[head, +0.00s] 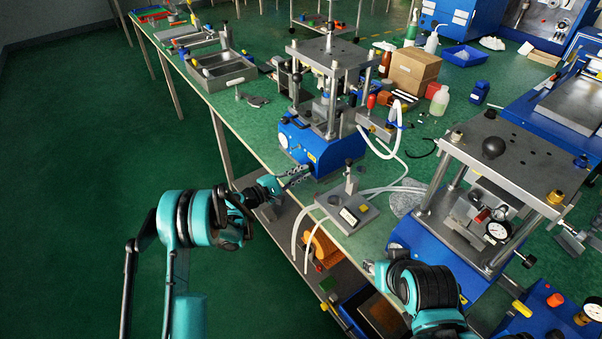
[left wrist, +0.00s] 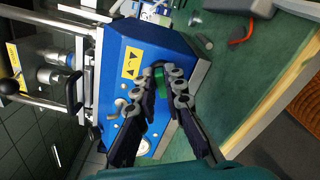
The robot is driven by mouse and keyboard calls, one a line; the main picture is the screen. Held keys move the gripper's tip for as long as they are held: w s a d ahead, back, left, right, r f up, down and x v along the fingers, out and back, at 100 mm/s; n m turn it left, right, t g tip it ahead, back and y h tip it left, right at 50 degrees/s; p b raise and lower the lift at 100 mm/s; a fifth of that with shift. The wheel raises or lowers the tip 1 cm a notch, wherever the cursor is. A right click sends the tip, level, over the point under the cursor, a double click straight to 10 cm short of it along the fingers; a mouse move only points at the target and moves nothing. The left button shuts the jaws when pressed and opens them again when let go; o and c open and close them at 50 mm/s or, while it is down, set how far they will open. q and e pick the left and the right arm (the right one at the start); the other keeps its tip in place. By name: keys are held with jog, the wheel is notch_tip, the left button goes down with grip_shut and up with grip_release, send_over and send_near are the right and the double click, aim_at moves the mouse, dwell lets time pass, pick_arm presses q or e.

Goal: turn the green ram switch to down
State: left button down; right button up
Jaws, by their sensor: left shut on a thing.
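The blue press base (head: 310,148) stands at the table's front edge in the head view. In the left wrist view its blue front face (left wrist: 140,48) fills the middle. The green ram switch (left wrist: 159,82) shows as a small green piece between the fingers, partly hidden by them. My left gripper (head: 301,173) reaches the front of the press; in the left wrist view its fingertips (left wrist: 169,75) are closed on the switch. Which way the switch points cannot be told. My right arm is low at the right in the head view; its fingers are not clear.
A second blue press with a gauge (head: 498,230) stands at the right. A yellow warning label (left wrist: 132,63) and round fittings sit beside the fingers on the panel.

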pick_arm(q)
jog(key=c, duration=1.6)
grip_release()
jog(key=v, duration=1.2)
